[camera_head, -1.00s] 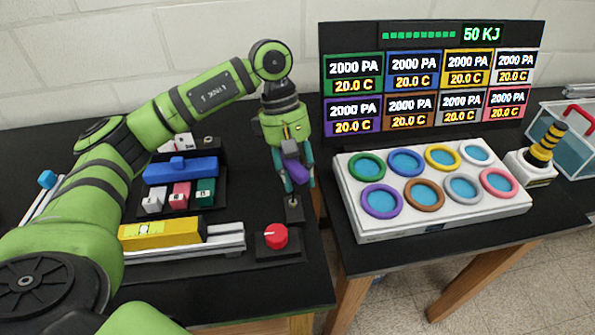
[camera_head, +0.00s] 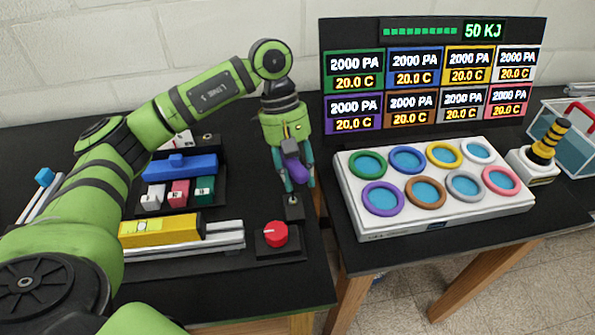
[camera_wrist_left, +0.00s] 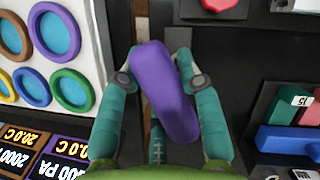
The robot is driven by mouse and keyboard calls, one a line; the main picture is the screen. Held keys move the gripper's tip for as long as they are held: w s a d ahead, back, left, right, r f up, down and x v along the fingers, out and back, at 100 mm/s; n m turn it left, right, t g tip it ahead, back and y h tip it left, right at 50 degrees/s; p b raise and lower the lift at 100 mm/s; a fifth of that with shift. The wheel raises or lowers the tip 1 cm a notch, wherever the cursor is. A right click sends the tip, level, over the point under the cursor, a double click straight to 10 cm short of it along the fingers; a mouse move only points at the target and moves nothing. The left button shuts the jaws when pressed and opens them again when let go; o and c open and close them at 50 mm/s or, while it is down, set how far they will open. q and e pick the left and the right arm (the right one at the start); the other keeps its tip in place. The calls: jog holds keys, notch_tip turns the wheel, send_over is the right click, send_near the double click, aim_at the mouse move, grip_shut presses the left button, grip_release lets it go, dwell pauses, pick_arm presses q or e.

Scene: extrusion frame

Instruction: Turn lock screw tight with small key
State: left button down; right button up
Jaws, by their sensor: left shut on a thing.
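My left gripper (camera_head: 298,184) is shut on a purple handle (camera_head: 293,167), which looks like the small key. The purple handle (camera_wrist_left: 165,92) sits tilted between the teal fingers (camera_wrist_left: 160,85) in the left wrist view. The gripper points down just above a small dark block (camera_head: 293,208) at the table's right edge. A small light round spot shows on top of that block, perhaps the lock screw. I cannot tell whether the key's tip touches it; the fingers and handle hide the tip in the wrist view. My right gripper is not in view.
A red knob (camera_head: 275,234) stands just in front of the small block. A yellow block (camera_head: 160,231) on a metal rail (camera_head: 226,237) and a blue bar (camera_head: 180,168) lie left. Across a gap, a white panel with coloured rings (camera_head: 450,212) stands on the right table.

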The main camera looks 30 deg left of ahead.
pick_arm(q)
jog(key=shift+s+f+m+b, duration=0.1)
jog(key=shift+f+m+b, duration=0.05)
jog(key=shift+m+b, duration=0.45)
dwell(0.4)
jog(key=shift+f+m+g+y+b, duration=0.1)
jog(key=shift+m+g+y+b, duration=0.2)
jog(key=shift+m+b, duration=0.15)
jog(key=shift+s+m+b, duration=0.1)
jog(key=shift+m+b, duration=0.2)
jog(key=shift+m, duration=0.05)
jog(key=shift+g, duration=0.3)
jog(key=shift+s+m+b, duration=0.1)
jog(key=shift+m+b, duration=0.6)
jog(key=shift+m, duration=0.1)
